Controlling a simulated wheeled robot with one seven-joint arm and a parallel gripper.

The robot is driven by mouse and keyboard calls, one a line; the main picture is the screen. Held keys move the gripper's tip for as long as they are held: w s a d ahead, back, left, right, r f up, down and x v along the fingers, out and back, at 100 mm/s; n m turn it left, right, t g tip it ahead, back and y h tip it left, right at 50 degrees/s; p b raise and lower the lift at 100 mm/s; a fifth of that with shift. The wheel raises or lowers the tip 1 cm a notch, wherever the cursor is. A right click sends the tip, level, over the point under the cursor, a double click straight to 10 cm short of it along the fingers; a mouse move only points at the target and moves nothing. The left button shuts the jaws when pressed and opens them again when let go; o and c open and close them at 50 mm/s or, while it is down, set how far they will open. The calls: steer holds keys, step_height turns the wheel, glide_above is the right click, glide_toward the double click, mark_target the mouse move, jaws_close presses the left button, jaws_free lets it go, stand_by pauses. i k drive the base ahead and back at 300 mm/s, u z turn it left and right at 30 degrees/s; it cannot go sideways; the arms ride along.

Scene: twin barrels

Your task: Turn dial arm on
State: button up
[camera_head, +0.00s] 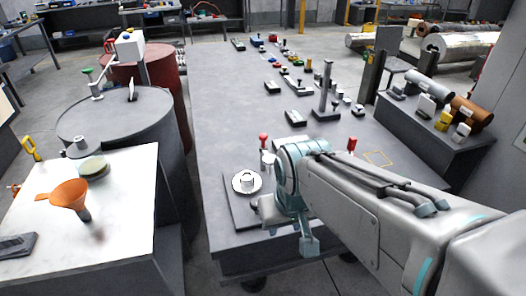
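A round white dial (247,182) with a raised centre knob sits on a dark plate (234,206) near the front left of the long grey table. It may be the part with the dial arm, but I cannot make out a separate arm or its setting. My gripper (262,207) is at the plate, just right of and in front of the dial. My wrist hides much of it, so its fingers, and any contact with the dial, cannot be made out.
The long grey table (225,110) holds several small fixtures. A red-topped lever (264,141) stands just behind my wrist, and another (351,145) stands behind my forearm. At left are a dark barrel (125,120), a red barrel (168,66) and a white-topped bench (125,210) with an orange funnel (70,195).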

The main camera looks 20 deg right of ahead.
mark_target(268, 159)
steer(key=u, duration=0.2)
steer(key=k, duration=0.15)
steer(key=z, duration=0.65)
steer(key=i, duration=1.05)
steer(key=u, duration=0.85)
